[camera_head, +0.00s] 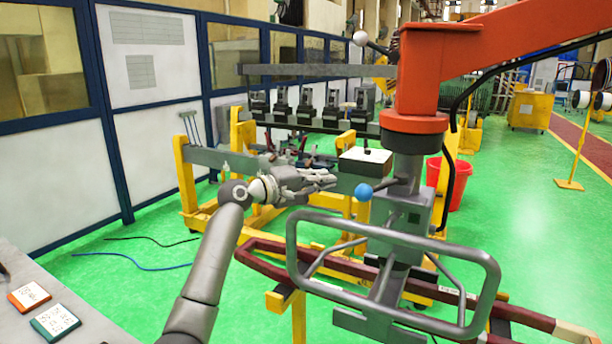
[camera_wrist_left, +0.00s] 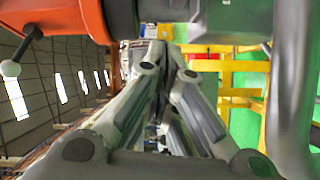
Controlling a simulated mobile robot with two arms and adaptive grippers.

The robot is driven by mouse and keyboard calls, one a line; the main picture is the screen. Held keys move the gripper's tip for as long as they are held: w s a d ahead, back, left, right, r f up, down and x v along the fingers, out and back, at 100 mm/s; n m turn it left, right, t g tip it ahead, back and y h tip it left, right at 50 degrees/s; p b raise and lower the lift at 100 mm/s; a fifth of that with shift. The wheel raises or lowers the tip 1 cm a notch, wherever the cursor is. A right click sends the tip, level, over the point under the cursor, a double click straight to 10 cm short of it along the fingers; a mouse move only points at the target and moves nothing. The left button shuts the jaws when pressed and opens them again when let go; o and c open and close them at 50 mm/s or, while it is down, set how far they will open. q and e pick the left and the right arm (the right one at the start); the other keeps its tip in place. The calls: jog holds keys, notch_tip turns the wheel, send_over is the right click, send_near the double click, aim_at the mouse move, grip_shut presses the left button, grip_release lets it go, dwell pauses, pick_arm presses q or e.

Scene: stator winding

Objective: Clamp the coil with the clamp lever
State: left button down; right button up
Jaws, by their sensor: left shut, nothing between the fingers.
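The coil (camera_head: 540,319), a long dark red bar loop, runs across the lower right in the head view, partly behind a grey tube frame. A lever with a blue ball knob (camera_head: 363,191) sits on the grey column under the orange arm. Another lever, with a white ball (camera_head: 360,38), stands at the upper left of the orange arm; I cannot tell which is the clamp lever. My left gripper (camera_head: 332,180) is shut and empty, its tips just left of the blue ball. Its fingers (camera_wrist_left: 172,65) also show closed in the left wrist view. My right gripper is out of view.
The grey tube frame (camera_head: 492,290) stands in front of the column. The orange arm (camera_head: 480,50) reaches overhead to the right. A yellow rack (camera_head: 187,185) with a row of dark clamps is behind. A grey table (camera_head: 85,315) is at lower left. Green floor is open left.

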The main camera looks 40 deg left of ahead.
pick_arm(q)
jog(key=d, duration=0.1)
jog(key=w+d+p, duration=0.1)
jog(key=d, duration=0.1)
jog(key=d+f, duration=0.1)
jog(key=shift+w+d+p, duration=0.15)
jog(key=shift+p, duration=0.2)
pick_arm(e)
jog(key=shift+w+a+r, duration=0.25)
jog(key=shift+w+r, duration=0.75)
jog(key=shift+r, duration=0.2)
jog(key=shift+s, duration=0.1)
